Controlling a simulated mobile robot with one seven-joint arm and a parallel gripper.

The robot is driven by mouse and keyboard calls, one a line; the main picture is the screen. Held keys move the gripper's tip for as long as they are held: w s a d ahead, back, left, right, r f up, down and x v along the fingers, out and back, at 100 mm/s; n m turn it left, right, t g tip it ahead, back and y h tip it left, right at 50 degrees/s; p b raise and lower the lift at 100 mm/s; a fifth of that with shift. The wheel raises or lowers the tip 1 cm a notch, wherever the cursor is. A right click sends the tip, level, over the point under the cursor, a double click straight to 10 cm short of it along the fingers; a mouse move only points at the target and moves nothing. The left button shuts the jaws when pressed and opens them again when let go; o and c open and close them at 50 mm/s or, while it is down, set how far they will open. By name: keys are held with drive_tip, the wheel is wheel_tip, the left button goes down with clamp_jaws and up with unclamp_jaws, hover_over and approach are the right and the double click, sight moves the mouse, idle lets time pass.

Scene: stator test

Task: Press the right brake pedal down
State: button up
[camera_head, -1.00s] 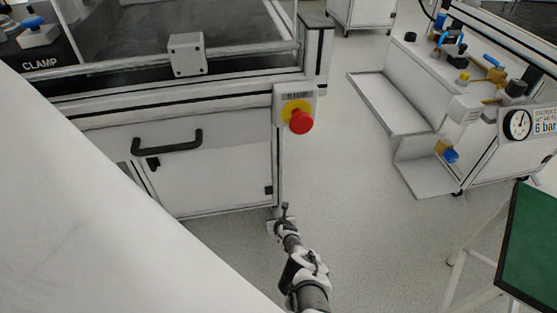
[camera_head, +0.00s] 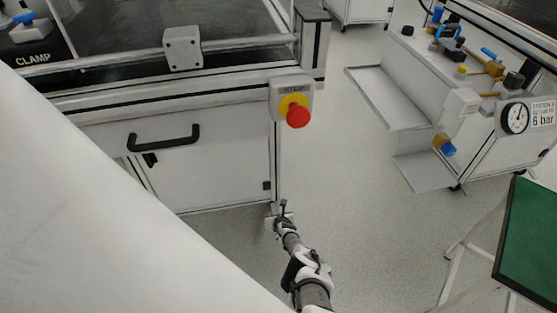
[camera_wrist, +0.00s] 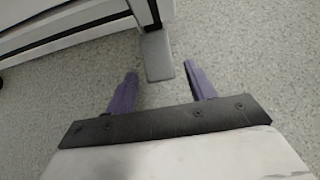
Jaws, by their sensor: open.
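The pedal's near end shows between the fingertips in the picture. I cannot tell the height gap or whether they touch. The fingers are not clear in the head view.
The white cabinet (camera_head: 215,170) with a black handle stands just left of my arm. A red stop button (camera_head: 298,116) sits on its corner above. A second station (camera_head: 470,110) and a green-topped table (camera_head: 530,235) stand to the right. Open floor lies between.

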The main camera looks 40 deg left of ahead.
drive_tip(key=p+v, duration=1.3)
drive_tip(key=p, duration=0.1)
drive_tip(key=shift+s+r+p, duration=0.25)
drive_tip(key=shift+p, duration=0.05)
drive_tip(key=shift+d, duration=0.15)
